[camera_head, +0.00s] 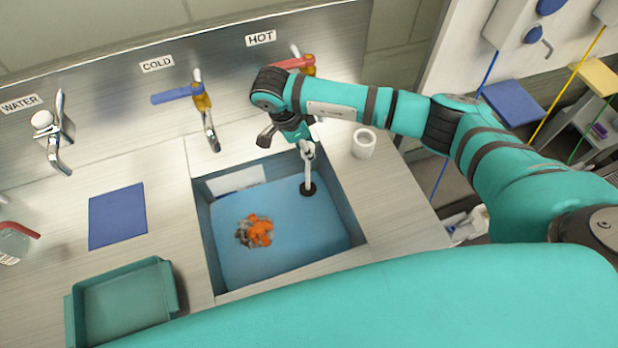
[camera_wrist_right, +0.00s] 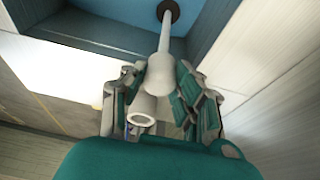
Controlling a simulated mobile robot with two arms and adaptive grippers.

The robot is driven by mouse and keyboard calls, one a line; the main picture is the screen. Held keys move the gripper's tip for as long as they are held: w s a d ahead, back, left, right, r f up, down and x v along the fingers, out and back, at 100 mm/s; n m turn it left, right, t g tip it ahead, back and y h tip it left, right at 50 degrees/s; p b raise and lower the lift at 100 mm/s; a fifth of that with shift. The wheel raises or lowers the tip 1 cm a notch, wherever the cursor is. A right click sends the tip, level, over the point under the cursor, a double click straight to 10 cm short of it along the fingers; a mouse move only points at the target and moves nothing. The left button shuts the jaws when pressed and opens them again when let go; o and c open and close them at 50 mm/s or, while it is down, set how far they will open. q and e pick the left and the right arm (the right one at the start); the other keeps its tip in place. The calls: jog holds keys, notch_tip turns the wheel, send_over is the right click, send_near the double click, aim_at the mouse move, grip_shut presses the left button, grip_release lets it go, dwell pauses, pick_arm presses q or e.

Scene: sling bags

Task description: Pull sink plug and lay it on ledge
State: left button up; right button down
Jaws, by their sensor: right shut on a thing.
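The sink plug has a black round base (camera_head: 308,188) and a pale upright stem with a knob on top. It stands inside the sink (camera_head: 355,215), at its back right. In the right wrist view its black base (camera_wrist_right: 168,11) is at the far end of the stem. My right gripper (camera_head: 306,150) is shut on the knob of the plug (camera_wrist_right: 160,75); its fingers lie on both sides of it in the right wrist view (camera_wrist_right: 160,92). Whether the base touches the sink floor I cannot tell. The steel ledge (camera_head: 385,205) runs around the sink. My left gripper is not in view.
A white cup (camera_head: 364,143) stands on the ledge right of the sink, close to my right gripper. Orange and grey bits (camera_head: 256,231) lie in the sink. A blue mat (camera_head: 117,215) and teal tray (camera_head: 125,303) lie to the left. Taps (camera_head: 205,110) line the back.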

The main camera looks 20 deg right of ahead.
jog(key=shift+r+p, duration=0.95)
jog(key=shift+r, duration=1.1)
